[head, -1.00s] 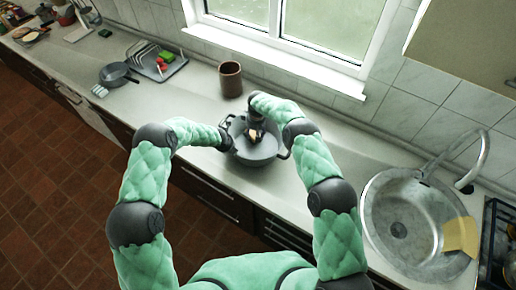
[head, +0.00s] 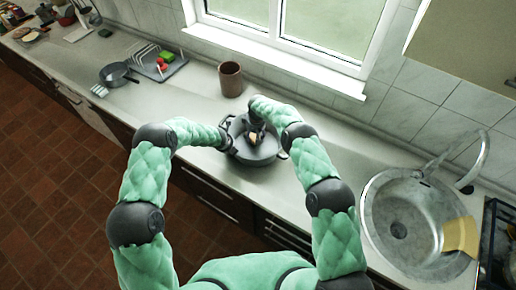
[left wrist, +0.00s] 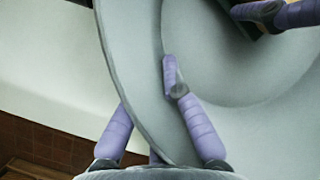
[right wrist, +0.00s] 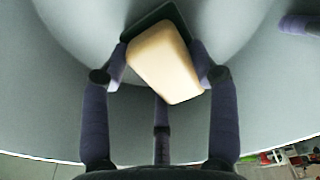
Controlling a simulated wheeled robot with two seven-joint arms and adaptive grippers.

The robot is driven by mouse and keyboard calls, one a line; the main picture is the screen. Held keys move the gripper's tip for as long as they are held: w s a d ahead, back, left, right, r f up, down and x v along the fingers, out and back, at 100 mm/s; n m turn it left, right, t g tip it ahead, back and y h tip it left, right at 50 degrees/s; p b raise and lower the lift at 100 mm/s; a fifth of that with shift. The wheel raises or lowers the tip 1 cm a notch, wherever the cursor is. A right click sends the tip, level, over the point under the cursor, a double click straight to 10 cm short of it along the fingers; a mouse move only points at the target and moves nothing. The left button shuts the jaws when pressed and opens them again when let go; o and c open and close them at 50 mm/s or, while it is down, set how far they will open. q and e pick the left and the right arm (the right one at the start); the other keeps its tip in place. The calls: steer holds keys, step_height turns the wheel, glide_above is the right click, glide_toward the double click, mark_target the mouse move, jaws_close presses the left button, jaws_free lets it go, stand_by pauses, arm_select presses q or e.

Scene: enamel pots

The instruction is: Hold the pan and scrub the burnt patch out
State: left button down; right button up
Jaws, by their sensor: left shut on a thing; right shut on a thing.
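The grey two-handled pan (head: 258,158) stands on the counter in front of me. My left gripper (left wrist: 146,88) is shut on the pan's left wall, one finger inside and the others outside, as the left wrist view shows. My right gripper (right wrist: 160,62) is shut on a cream sponge (right wrist: 165,62) with a dark green scouring side. It holds the sponge scourer-down inside the pan, close to the floor of the pan; whether it touches is hard to tell. The burnt patch does not show clearly; the sponge and gripper cover part of the pan floor.
A brown pot (head: 231,79) stands behind the pan near the window. A smaller dark pan (head: 115,74) and a dish rack (head: 160,63) are farther left. The sink (head: 400,225) with a yellow cloth (head: 460,236) lies to the right. The counter between pan and sink is clear.

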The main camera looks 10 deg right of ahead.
steer(key=shift+f, duration=0.3)
steer(key=shift+s+d+r, duration=0.15)
steer(key=shift+s+d, duration=0.15)
steer(key=shift+d, duration=0.15)
steer(key=shift+s+d, duration=0.15)
steer(key=shift+s, duration=0.05)
steer(key=shift+w+a+f, duration=0.4)
steer(key=shift+a, duration=0.25)
step_height(320, 180, up, 13)
stand_by(0.7)
